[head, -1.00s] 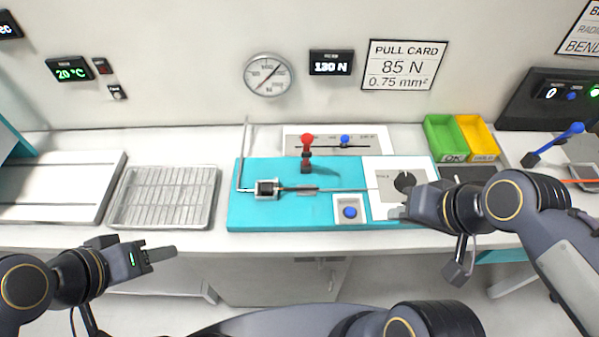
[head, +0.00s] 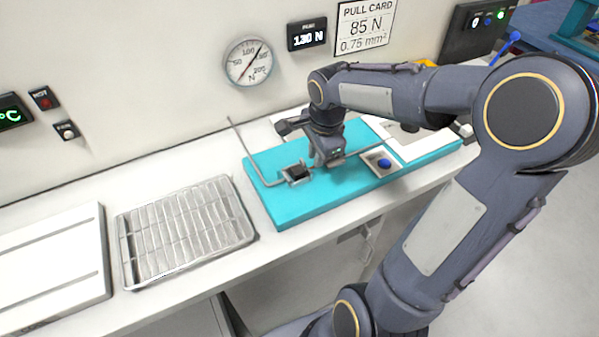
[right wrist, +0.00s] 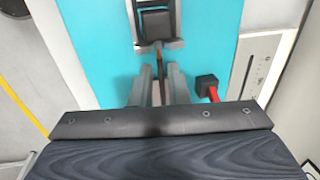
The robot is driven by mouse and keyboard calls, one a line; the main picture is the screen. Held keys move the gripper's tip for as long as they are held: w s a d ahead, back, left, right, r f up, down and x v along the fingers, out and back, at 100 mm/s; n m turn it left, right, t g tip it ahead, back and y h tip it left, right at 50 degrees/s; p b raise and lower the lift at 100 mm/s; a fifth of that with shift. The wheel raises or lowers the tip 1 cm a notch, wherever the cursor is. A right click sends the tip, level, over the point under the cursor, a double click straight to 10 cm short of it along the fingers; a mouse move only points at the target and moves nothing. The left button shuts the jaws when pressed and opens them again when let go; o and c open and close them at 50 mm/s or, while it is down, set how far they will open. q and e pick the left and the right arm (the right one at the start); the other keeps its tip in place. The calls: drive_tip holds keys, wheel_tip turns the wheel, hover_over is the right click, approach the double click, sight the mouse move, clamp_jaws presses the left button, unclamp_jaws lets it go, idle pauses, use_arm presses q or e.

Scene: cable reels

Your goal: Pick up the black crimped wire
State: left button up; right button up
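The black crimped wire (head: 366,149) runs across the teal pull-test base, from the small metal clamp (head: 297,173) toward the white card side. My right gripper (head: 332,163) points down over the wire, just right of the clamp, and hides part of it in the head view. In the right wrist view, its two fingers (right wrist: 159,88) stand apart. A thin dark, brownish piece of the wire (right wrist: 160,62) lies between them and leads up to the clamp. I cannot tell whether the fingers touch it. My left gripper is out of view.
A wire-rack tray (head: 187,228) and a white slotted board (head: 52,270) lie on the bench to the left. A bent metal rod (head: 243,147) stands by the clamp. A red-handled lever (right wrist: 212,93) stands right of the fingers.

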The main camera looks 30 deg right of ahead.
sight(315, 171)
drive_tip(key=f, duration=0.3)
drive_tip(key=shift+w+d+f, duration=0.1)
drive_tip(key=shift+w, duration=0.15)
drive_tip(key=shift+c, duration=0.3)
clamp_jaws()
